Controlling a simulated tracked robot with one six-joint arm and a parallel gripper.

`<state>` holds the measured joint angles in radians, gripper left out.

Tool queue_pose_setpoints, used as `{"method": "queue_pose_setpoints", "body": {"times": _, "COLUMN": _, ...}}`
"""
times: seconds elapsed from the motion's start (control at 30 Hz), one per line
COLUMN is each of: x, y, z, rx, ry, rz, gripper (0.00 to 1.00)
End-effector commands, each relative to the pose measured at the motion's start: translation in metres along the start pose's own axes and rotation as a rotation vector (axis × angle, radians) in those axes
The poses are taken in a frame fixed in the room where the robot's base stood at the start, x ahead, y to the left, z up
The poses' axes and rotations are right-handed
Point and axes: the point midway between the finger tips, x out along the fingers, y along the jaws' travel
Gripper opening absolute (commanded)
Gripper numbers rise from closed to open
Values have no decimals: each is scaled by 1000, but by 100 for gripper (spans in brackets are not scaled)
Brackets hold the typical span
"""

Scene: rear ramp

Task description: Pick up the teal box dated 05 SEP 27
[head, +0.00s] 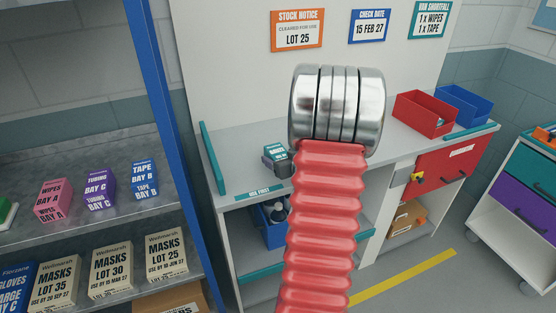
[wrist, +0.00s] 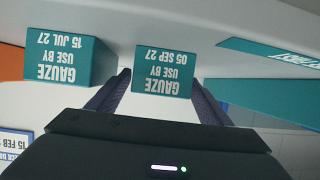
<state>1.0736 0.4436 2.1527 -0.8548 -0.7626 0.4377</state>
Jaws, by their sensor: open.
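The teal box dated 05 SEP 27 (wrist: 163,72) shows upside down in the wrist view, marked GAUZE. My gripper (wrist: 160,80) is open, with one dark finger at each side of this box in the picture. I cannot tell whether the fingers touch it. A second teal GAUZE box, dated 15 JUL 27 (wrist: 68,60), stands to its left, outside the fingers. In the head view a small teal box (head: 275,152) shows on the counter, left of my red arm; its date is too small to read. My arm hides much of the counter there.
The grey counter (head: 235,160) has a teal upright edge (head: 213,158) at its left end and a USE FIRST label (head: 259,190) at its front. Red (head: 424,112) and blue (head: 464,103) bins stand at its right. A blue-posted shelf with boxes is at far left.

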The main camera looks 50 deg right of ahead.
Motion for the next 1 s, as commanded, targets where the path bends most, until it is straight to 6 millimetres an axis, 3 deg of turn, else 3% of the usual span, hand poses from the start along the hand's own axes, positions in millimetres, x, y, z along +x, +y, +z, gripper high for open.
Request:
{"method": "queue_pose_setpoints", "body": {"times": 0.5, "x": 0, "y": 0, "z": 0, "rx": 0, "ry": 0, "rz": 0, "gripper": 72}}
{"method": "queue_pose_setpoints", "body": {"times": 1.0, "x": 0, "y": 0, "z": 0, "rx": 0, "ry": 0, "rz": 1, "gripper": 37}}
